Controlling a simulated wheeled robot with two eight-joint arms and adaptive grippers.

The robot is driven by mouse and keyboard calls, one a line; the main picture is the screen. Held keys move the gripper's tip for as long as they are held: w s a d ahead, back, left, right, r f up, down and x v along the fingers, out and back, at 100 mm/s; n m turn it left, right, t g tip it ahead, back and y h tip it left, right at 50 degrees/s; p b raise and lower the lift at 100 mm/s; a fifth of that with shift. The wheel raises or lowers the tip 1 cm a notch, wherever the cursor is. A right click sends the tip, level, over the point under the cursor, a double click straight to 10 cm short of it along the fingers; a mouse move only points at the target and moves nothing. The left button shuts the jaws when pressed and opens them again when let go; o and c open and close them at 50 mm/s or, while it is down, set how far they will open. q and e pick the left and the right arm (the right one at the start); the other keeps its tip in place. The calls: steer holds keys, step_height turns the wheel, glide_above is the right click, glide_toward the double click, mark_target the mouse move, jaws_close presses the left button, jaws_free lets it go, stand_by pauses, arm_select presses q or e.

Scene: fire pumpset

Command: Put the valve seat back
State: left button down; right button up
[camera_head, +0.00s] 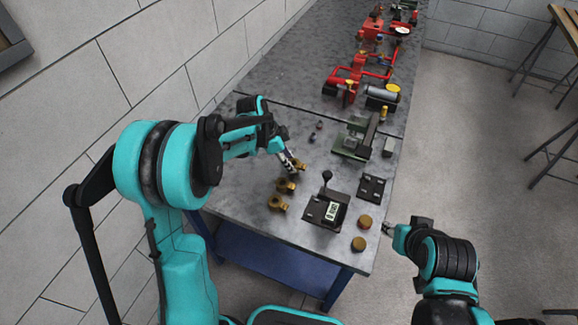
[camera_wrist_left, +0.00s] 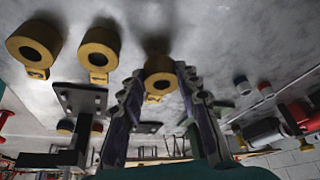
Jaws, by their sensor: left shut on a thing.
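Three brass ring-shaped pieces with small tabs, which look like valve seats, are in a row on the grey table. The nearest ring (camera_head: 277,203) and the middle ring (camera_head: 287,186) stand free; the wrist view also shows them, at the left (camera_wrist_left: 33,47) and beside it (camera_wrist_left: 99,50). My left gripper (camera_head: 292,165) is shut on the farthest valve seat (camera_head: 300,167), which sits between its fingers in the left wrist view (camera_wrist_left: 160,78). I cannot tell whether it is lifted. My right gripper (camera_head: 388,229) is beyond the table's right edge, its fingers too small to read.
A dark plate (camera_head: 371,188) and a green-based fixture (camera_head: 354,138) are behind. Red pump assemblies (camera_head: 362,75) fill the far table.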

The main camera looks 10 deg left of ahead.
arm_select(q)
steer(key=shift+w+f, duration=0.1)
steer(key=shift+f, duration=0.75)
steer(key=shift+r, duration=0.1)
steer(key=c, duration=1.1)
jaws_free()
steer(key=shift+f, duration=0.2)
